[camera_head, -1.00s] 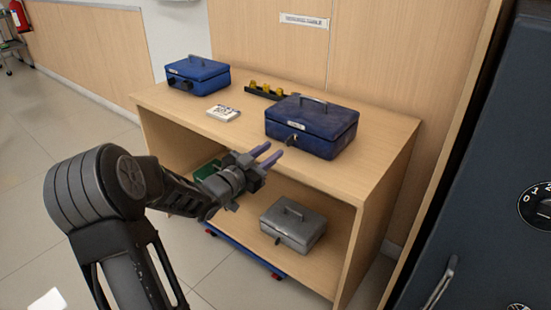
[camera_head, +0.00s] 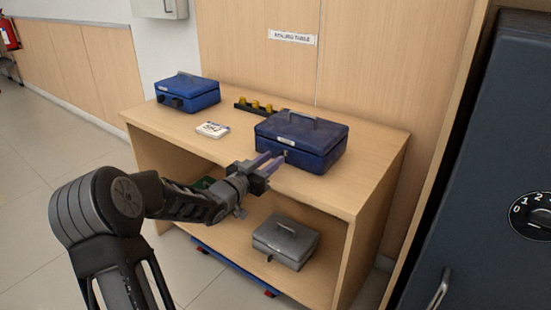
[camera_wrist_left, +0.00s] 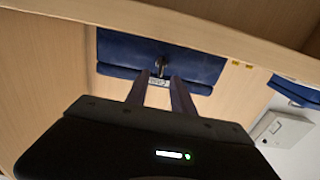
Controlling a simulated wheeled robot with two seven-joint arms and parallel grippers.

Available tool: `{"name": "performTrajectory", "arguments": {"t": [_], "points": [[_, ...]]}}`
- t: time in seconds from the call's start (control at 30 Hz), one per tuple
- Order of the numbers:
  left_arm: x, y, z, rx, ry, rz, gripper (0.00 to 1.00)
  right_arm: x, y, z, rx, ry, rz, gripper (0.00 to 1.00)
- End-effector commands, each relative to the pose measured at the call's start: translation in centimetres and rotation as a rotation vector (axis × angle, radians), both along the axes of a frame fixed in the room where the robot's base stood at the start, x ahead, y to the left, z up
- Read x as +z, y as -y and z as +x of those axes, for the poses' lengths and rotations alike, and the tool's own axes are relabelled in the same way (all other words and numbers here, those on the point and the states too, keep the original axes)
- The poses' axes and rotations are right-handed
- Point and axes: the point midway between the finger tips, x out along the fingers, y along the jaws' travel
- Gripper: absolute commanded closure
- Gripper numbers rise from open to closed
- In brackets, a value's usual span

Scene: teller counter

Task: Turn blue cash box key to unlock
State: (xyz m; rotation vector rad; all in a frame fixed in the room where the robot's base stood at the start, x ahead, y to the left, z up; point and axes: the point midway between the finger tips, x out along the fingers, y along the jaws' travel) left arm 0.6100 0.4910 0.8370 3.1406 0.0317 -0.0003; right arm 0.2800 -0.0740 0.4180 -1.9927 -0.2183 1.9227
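A blue cash box (camera_head: 318,146) with a top handle sits at the right of the wooden table's top. Its front face also shows in the left wrist view (camera_wrist_left: 195,60). A small key (camera_wrist_left: 160,66) sticks out of that face above a pale label. My left gripper (camera_head: 281,156) is at the front of this box. In the left wrist view its two fingers (camera_wrist_left: 159,80) are apart, with the key showing in the gap between their tips. I cannot tell whether either finger touches the key. My right gripper is not in view.
A second blue cash box (camera_head: 190,92) stands at the table's far left. A white card stack (camera_head: 212,130) and a black tray with yellow pieces (camera_head: 258,107) lie between the boxes. A grey cash box (camera_head: 286,240) is on the lower shelf. A dark safe (camera_head: 480,170) stands at right.

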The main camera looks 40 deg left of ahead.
Motion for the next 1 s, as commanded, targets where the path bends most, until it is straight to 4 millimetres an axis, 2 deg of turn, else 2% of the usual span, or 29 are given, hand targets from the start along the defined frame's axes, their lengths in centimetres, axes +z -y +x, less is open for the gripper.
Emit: {"name": "performTrajectory", "arguments": {"t": [0.1, 0.2, 0.5, 0.83, 1.0], "points": [[0.0, 0.0, 1.6, -0.001, 0.002, 0.0, 0.71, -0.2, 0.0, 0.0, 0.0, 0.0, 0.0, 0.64], [-0.1, -0.1, 2.2, 0.0, 0.0, 0.0, 0.71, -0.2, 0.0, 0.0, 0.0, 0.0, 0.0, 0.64], [0.0, -0.1, 2.4, 0.001, 0.0, 0.001, 0.72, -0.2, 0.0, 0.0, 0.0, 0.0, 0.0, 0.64], [0.0, -0.1, 2.4, 0.0, 0.0, 0.001, 0.99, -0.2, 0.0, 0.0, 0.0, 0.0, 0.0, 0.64], [0.0, -0.1, 2.4, 0.0, 0.0, 0.001, 1.0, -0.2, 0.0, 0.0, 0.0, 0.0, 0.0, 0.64]]}}
